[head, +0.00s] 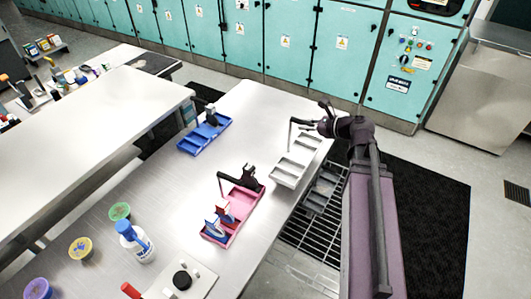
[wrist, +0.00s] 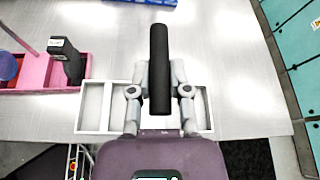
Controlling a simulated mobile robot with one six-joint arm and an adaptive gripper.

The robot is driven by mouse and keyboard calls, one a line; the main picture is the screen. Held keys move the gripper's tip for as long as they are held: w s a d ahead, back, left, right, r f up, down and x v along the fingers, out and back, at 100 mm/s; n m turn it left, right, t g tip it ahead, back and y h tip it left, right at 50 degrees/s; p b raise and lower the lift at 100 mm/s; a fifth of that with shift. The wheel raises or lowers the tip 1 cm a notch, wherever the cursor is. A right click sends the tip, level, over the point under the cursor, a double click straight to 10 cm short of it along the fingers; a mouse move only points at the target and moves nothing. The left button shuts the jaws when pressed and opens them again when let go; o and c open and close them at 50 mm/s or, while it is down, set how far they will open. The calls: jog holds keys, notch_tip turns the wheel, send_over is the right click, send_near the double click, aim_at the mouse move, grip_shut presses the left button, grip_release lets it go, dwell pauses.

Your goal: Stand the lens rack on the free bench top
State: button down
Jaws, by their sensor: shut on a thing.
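The light grey rack (head: 289,174), which I take to be the lens rack, has shallow compartments that look empty and an upright post with a dark bar-shaped handle (wrist: 159,45). My gripper (head: 318,126) is shut on this handle; in the wrist view the gripper (wrist: 159,88) has a finger on each side of it. The rack hangs level below my gripper, at the right edge of the grey bench top (head: 165,200). I cannot tell whether its underside touches the bench.
A pink rack (head: 243,207) with coloured items stands left of the grey rack, and an empty-looking blue rack (head: 205,134) stands farther back. A bottle (head: 137,243) and lidded pots stand at the front left. Bare bench lies between the racks.

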jog(key=shift+w, duration=0.1)
jog(key=w+a+f+b, duration=0.1)
jog(key=w, duration=1.3)
jog(key=shift+w+a+f, duration=0.15)
jog(key=shift+w+a, duration=0.05)
jog(key=shift+a, duration=0.2)
jog(key=shift+w, duration=0.1)
jog(key=shift+w+a+f+b, duration=0.1)
jog(key=shift+w+f+b, duration=0.2)
jog(key=shift+f+b, duration=0.7)
jog(key=shift+w+f+b, duration=0.25)
jog(key=shift+f+b, duration=0.6)
jog(key=shift+b, duration=0.2)
jog(key=shift+f, duration=0.1)
jog(key=c, duration=0.6)
grip_release()
jog(key=shift+r, duration=0.2)
